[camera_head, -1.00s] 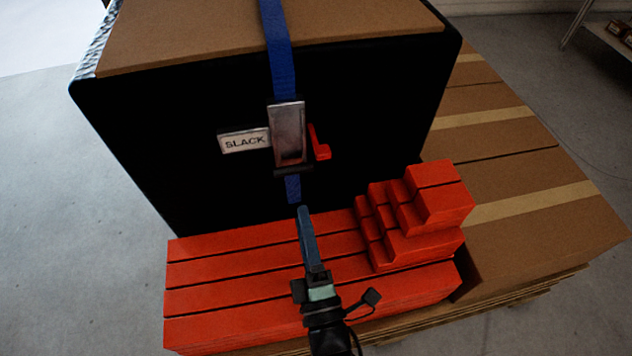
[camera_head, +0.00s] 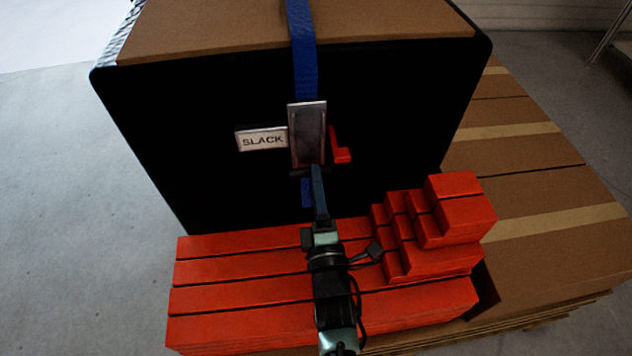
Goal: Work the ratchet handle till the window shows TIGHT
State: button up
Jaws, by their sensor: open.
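The ratchet (camera_head: 307,132) is a grey metal piece on the black front of a large box, set on a blue strap (camera_head: 302,60). A dark bar, which looks like its handle (camera_head: 296,173), crosses its lower end. A white window plate (camera_head: 261,139) left of it reads SLACK. A red lever-like piece (camera_head: 340,147) sticks out at its right. My gripper (camera_head: 319,172) is open and empty, pointing up at the ratchet's lower end. Its finger overlaps the bar's right part in the picture; I cannot tell whether they touch. The strap's lower end is partly hidden behind my gripper.
Red blocks (camera_head: 230,268) lie in front of the black box (camera_head: 180,150), with a stepped red stack (camera_head: 460,208) to the right of my arm. Brown cartons (camera_head: 540,170) fill the right side. Grey floor (camera_head: 60,220) is free at left.

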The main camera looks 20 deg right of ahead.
jog(key=shift+w, duration=0.25)
grip_shut()
dwell(1.4)
